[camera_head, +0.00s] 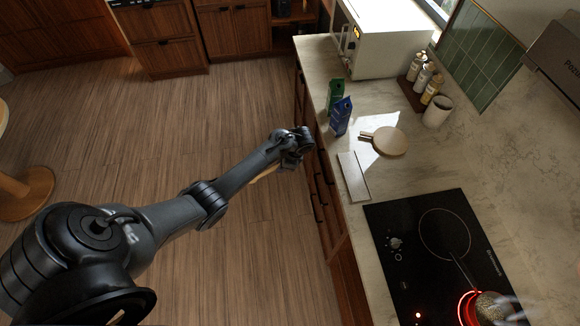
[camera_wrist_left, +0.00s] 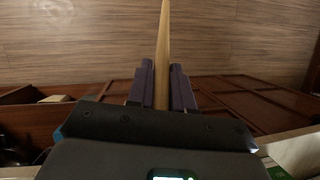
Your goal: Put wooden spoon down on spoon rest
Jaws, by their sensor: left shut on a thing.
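My left gripper (camera_head: 302,146) is shut on the wooden spoon, beside the counter's front edge and over the floor side. In the left wrist view the pale handle of the wooden spoon (camera_wrist_left: 163,50) stands out between the two dark fingers of the left gripper (camera_wrist_left: 162,85). In the head view only a light sliver of the wooden spoon (camera_head: 262,176) shows below my forearm. A flat, pale rectangular plate (camera_head: 353,176) lies on the counter, and a round pale paddle-shaped piece (camera_head: 388,141) lies behind it. I cannot tell which is the spoon rest. Both look empty.
The black cooktop (camera_head: 410,215) has a pan (camera_head: 490,308) on a glowing red burner. Blue (camera_head: 341,116) and green (camera_head: 334,96) cartons stand near the counter edge. A bottle rack (camera_head: 423,88), white canister (camera_head: 437,112) and microwave (camera_head: 384,38) stand behind.

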